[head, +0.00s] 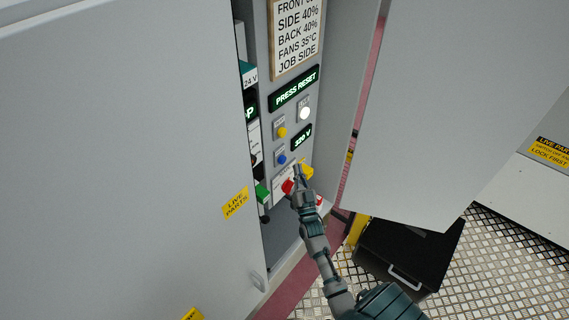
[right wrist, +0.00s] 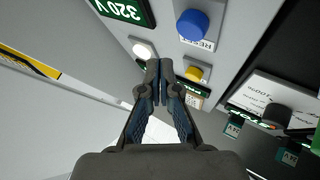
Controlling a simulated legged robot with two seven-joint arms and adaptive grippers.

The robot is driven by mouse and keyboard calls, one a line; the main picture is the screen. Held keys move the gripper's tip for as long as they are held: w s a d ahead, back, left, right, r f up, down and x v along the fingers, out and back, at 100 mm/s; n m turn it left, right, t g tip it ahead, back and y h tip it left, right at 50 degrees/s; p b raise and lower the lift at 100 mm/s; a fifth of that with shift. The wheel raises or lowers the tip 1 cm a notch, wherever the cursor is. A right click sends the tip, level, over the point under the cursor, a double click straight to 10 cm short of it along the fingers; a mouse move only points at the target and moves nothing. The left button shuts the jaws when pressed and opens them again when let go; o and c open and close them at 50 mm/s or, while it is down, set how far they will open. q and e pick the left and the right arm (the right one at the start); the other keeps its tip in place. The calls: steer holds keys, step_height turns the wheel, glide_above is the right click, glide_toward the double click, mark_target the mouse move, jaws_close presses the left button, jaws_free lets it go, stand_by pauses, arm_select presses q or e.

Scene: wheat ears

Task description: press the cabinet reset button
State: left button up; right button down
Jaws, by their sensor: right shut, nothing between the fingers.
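The blue button (head: 281,159) sits on the grey cabinet panel below a yellow button (head: 282,132). In the right wrist view the blue button (right wrist: 193,25) has a label beside it that appears to read RESET, upside down and partly covered. My right gripper (head: 297,168) is shut and empty, just right of and slightly below the blue button in the head view. In the right wrist view its closed fingertips (right wrist: 160,68) appear over the panel, apart from the blue button in the picture. The gap to the panel is hard to judge. My left gripper is not in view.
A lit PRESS RESET display (head: 296,89), a white lamp (head: 305,113) and a 320 V display (head: 301,137) share the panel. A red knob (head: 288,186) is close below my gripper. Cabinet doors stand left (head: 130,150) and right (head: 440,110).

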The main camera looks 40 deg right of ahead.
mark_target(282, 160)
steer(key=shift+w+a+r, duration=0.1)
steer(key=shift+w+a, duration=0.2)
steer(key=shift+w, duration=0.3)
steer(key=shift+w+a, duration=0.25)
steer(key=shift+w, duration=0.35)
steer(key=shift+d, duration=0.1)
steer(key=shift+w, duration=0.15)
stand_by(0.4)
steer(key=shift+w+a, duration=0.2)
steer(key=shift+w+a+b, duration=0.15)
steer(key=shift+w+b, duration=0.25)
steer(key=shift+w, duration=0.15)
stand_by(0.8)
steer(key=shift+s, duration=0.1)
steer(key=shift+s+d+p, duration=0.3)
steer(key=shift+s+p, duration=0.15)
steer(key=shift+s, duration=0.4)
